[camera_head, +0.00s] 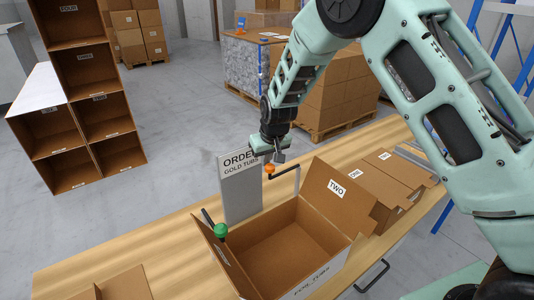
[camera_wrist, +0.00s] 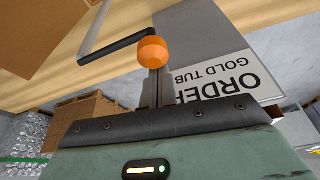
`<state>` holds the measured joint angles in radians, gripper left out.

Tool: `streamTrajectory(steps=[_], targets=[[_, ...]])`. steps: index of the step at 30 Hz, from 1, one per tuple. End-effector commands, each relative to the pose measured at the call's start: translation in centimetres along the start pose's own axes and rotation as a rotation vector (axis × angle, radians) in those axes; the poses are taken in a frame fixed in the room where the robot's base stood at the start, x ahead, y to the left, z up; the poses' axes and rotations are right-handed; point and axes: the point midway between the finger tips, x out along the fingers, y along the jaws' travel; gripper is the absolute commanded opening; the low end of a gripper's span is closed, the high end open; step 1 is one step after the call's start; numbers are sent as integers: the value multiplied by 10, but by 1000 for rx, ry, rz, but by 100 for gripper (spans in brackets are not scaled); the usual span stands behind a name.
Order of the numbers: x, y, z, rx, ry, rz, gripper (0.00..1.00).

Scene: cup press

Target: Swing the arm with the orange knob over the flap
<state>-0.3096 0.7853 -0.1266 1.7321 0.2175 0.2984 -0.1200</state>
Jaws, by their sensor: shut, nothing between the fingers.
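The orange knob (camera_head: 269,168) sits at the free end of a black arm (camera_head: 284,172), which runs right to a grey upright post (camera_head: 297,181) behind the open box. My gripper (camera_head: 277,157) is shut and empty, just above and beside the knob. In the wrist view the knob (camera_wrist: 152,52) covers the fingertips (camera_wrist: 155,75); I cannot tell whether they touch it. The flap marked TWO (camera_head: 339,192) stands raised at the box's right side. Another flap (camera_head: 222,262) stands up at the left.
The open carton (camera_head: 287,247) sits on the wooden table (camera_head: 160,240). A grey ORDER sign (camera_head: 240,190) stands behind it, close left of the knob. A green knob (camera_head: 220,230) on a black arm is at the left. More cartons (camera_head: 365,192) stand at the right.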

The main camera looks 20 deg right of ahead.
Motion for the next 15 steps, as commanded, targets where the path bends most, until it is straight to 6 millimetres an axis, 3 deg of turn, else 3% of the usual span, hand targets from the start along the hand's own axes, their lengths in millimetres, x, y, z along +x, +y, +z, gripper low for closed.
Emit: streamTrajectory(steps=[15], targets=[[0, 1, 6, -45, 1, -18, 0]])
